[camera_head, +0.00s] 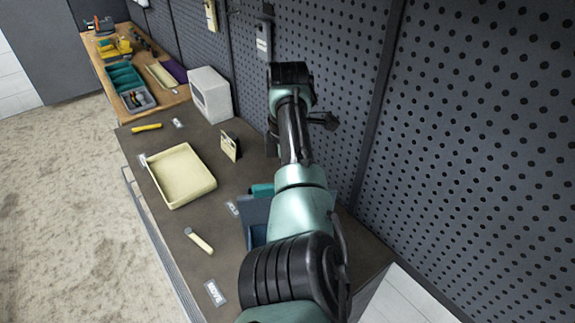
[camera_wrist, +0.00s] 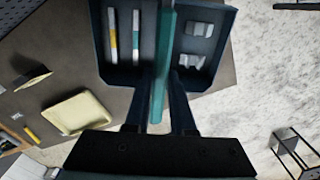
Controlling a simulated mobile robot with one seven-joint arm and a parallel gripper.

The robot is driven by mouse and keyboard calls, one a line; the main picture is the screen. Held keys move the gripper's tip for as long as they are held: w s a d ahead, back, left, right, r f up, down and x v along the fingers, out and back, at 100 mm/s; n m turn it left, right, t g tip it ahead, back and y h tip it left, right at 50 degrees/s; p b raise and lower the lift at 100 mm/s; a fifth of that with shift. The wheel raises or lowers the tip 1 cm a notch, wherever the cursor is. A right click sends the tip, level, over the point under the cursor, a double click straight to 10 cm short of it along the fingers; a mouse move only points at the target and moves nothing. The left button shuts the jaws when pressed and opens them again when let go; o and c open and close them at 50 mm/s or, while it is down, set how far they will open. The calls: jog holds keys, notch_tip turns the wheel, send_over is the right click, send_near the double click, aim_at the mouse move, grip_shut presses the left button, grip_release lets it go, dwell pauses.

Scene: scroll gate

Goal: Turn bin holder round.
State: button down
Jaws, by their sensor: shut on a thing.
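The bin holder is a dark blue two-compartment caddy (camera_wrist: 215,22) with a teal bar along its middle. In the wrist view, my gripper (camera_wrist: 160,88) is shut on the teal bar (camera_wrist: 158,108), one dark finger on each side. The left compartment holds two slim sticks, one with yellow and one with teal. The right compartment holds small pale grey pieces. In the head view, the holder (camera_head: 255,218) shows only partly beside my arm, over the dark bench. My arm hides the rest of it and my fingers. I cannot tell whether it touches the bench.
On the bench (camera_head: 165,222) lie a cream tray (camera_head: 182,178), a pale-handled tool (camera_head: 199,241), a yellow tool (camera_head: 146,128) and labels. A small upright card (camera_head: 230,146) and a white box (camera_head: 210,95) stand near the pegboard wall (camera_head: 470,150), close on the right.

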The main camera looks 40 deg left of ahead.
jog(key=shift+n, duration=4.1)
jog(key=shift+n+b, duration=0.45)
jog(key=shift+n, duration=3.55)
jog(key=c, duration=0.8)
grip_release()
jog(key=shift+o, duration=0.2)
